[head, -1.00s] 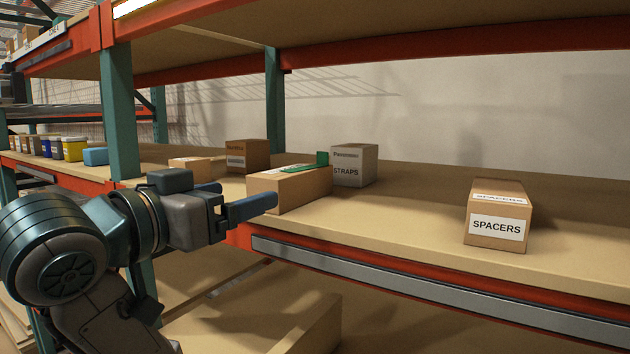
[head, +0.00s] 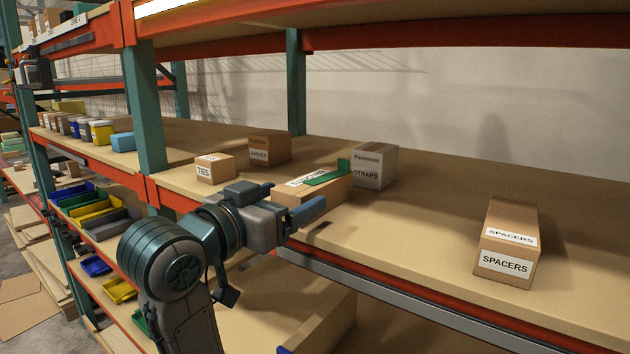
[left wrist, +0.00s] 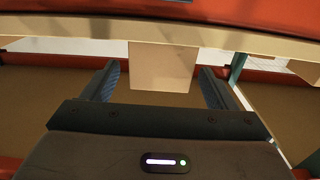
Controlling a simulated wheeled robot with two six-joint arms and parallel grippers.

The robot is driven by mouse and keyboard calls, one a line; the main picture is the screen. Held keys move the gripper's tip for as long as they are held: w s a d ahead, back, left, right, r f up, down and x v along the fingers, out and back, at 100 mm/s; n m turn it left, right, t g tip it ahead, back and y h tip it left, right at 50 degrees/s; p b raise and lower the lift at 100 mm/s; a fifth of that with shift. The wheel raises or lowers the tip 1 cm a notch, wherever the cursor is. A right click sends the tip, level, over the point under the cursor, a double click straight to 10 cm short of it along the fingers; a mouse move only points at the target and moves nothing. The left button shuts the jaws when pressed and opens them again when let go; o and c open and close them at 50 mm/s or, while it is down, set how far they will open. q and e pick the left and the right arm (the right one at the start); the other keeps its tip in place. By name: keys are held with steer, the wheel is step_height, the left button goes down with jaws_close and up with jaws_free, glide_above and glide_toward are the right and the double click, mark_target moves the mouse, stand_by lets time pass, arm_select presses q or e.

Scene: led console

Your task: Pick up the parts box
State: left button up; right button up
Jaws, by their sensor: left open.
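A long cardboard box (head: 338,190) with a white label and a green piece on top sits at the shelf's front edge; its label is partly unreadable, so I cannot tell for sure that it is the parts box. My left gripper (head: 298,198) is open in front of it, and its near finger hides part of the box's front. In the left wrist view a plain cardboard face (left wrist: 160,68) shows centred beyond the open, empty fingers of my left gripper (left wrist: 158,78). The fingers look apart from it. My right gripper is not in view.
Boxes marked STRAPS (head: 373,168), BADGES or similar (head: 268,149) and TIES (head: 214,168) stand close by. A SPACERS box (head: 508,245) stands at right, with bare shelf between. A teal upright (head: 147,110) is at left. An orange beam (head: 450,35) runs above.

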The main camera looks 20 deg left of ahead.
mark_target(306, 181)
arm_select(q)
steer(key=shift+w+d+r+p, duration=0.2)
steer(key=shift+w+p, duration=0.1)
steer(key=shift+w, duration=0.1)
steer(key=p+x, duration=0.2)
steer(key=x, duration=0.1)
steer(key=shift+w+r, duration=0.1)
steer(key=shift+w, duration=0.25)
steer(key=shift+w+d, duration=0.25)
steer(key=shift+w, duration=0.1)
steer(key=shift+a, duration=0.1)
steer(key=c, duration=1)
steer(key=shift+c, duration=0.6)
steer(key=shift+r, duration=0.1)
